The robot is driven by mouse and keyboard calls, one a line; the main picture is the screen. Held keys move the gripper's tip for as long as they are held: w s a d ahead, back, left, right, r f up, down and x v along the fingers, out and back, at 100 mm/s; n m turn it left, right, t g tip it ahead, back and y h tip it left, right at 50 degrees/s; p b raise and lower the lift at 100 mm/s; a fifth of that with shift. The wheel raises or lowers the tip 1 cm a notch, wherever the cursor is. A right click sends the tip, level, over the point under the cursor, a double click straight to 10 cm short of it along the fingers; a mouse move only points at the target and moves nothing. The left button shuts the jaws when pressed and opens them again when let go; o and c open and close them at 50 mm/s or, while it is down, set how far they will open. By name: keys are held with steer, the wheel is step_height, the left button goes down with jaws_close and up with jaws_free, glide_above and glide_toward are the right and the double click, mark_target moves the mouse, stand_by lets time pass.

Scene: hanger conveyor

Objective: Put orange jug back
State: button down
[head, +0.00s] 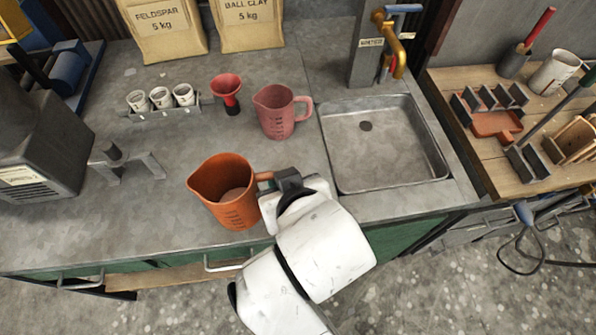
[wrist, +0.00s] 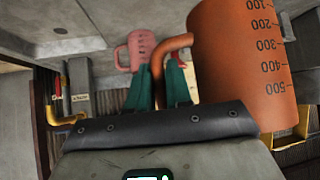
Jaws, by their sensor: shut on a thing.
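My gripper (head: 278,182) is shut on the jug's handle from the right. In the wrist view my gripper's green fingers (wrist: 160,85) are on either side of the handle. I cannot tell whether the jug's base touches the counter.
A pink jug (head: 277,112) stands behind, left of the sink (head: 383,145). A red funnel (head: 227,92) and a rack of small cups (head: 160,99) are further left. A grey stand (head: 125,165) sits left of the orange jug. Bare counter (head: 175,205) lies between.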

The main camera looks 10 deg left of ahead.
steer(key=shift+w+d+f+p, duration=0.5)
steer(key=shift+w+d+f, duration=0.75)
steer(key=shift+w+f, duration=0.7)
steer(key=shift+w+d+f+p, duration=0.45)
steer(key=shift+w+d+f, duration=1)
steer(key=shift+f, duration=0.75)
steer(key=shift+w+d+f+p, duration=0.5)
steer(key=shift+w+d+f, duration=0.55)
steer(key=shift+w+f, duration=1)
steer(key=c, duration=1)
jaws_free()
steer(key=shift+c, duration=0.2)
steer(key=shift+s, duration=0.1)
steer(key=v, duration=1.2)
steer(key=shift+b, duration=0.3)
steer(key=shift+f, duration=0.1)
